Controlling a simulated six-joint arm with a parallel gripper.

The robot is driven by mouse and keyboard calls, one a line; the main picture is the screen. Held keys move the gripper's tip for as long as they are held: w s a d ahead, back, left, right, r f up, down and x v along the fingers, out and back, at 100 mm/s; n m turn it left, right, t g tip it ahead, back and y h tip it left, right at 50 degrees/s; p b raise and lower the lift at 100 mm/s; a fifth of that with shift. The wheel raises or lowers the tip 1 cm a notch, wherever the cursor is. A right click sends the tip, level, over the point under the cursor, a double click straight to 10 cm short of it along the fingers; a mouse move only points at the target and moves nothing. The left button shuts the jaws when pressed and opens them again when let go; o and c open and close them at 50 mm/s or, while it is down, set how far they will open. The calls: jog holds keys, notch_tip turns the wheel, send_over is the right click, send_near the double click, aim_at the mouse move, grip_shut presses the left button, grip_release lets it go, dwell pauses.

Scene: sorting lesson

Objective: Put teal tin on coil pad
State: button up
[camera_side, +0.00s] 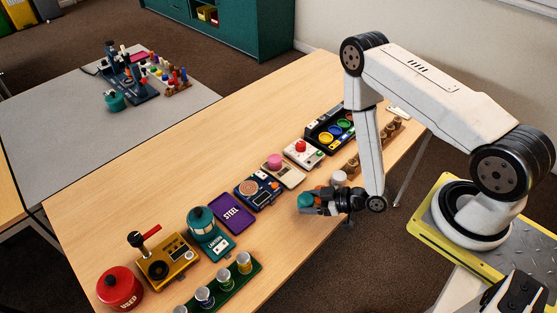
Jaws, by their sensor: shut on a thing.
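The teal tin (305,201) is in the jaws of my gripper (313,203), at the near side of the wooden table. The fingers are shut on it and partly cover it. The coil pad (249,187) is a copper-coloured round coil on a dark blue device, left of my gripper and slightly farther back. Its top looks bare. The tin is apart from the pad. I cannot tell how high the tin is above the table.
A purple STEEL plate (231,214) lies left of the coil device. A pink-topped device (274,161) stands behind it. A teal pot (202,218), a yellow lever device (166,262), a red can (119,288) and a green rack (237,290) are at left.

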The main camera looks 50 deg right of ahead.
aim_at(307, 216)
jog(key=shift+f, duration=1.9)
jog(key=shift+f, duration=0.15)
jog(key=o, duration=1.3)
jog(key=shift+s+d, duration=0.1)
jog(key=shift+s, duration=0.05)
jog(key=shift+v, duration=3.75)
